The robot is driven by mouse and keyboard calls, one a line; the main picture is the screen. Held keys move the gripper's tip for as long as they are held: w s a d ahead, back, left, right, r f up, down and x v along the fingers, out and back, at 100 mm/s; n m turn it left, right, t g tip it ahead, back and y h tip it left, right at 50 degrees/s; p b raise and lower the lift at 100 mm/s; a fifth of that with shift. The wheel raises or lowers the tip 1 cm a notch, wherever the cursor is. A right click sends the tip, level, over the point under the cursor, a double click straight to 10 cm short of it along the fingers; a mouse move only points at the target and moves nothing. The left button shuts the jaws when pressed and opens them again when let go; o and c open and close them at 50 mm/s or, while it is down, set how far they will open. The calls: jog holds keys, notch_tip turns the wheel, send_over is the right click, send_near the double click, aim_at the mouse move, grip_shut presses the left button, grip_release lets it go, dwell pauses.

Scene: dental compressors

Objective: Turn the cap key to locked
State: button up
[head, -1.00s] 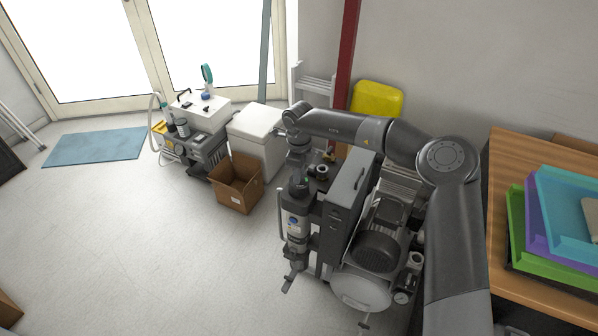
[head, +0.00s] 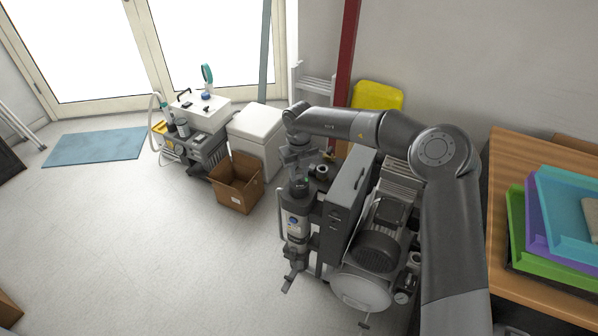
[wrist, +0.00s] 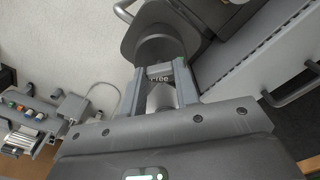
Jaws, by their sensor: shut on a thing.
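The dryer canister (head: 296,225) stands upright on the front left of the compressor unit, with a dark cap (head: 299,188) on top. My gripper (head: 299,177) reaches down onto this cap from above. In the wrist view my gripper (wrist: 161,72) has its two grey fingers on either side of a grey key piece (wrist: 160,97) and is shut on it. A dark round cap body (wrist: 160,55) shows beyond the fingertips. Light lettering shows between the fingers, partly covered, so I cannot read the key's position for certain.
A tall dark grey box (head: 348,190) and the compressor motor (head: 376,250) stand close on the right. A cardboard box (head: 237,183) and a white bin (head: 257,135) are behind left. The wooden table (head: 497,225) holds coloured trays.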

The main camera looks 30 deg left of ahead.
aim_at(299, 175)
jog(key=shift+m, duration=0.7)
dwell(1.3)
jog(key=o, duration=1)
notch_tip(299, 175, up, 11)
jog(key=shift+f, duration=0.1)
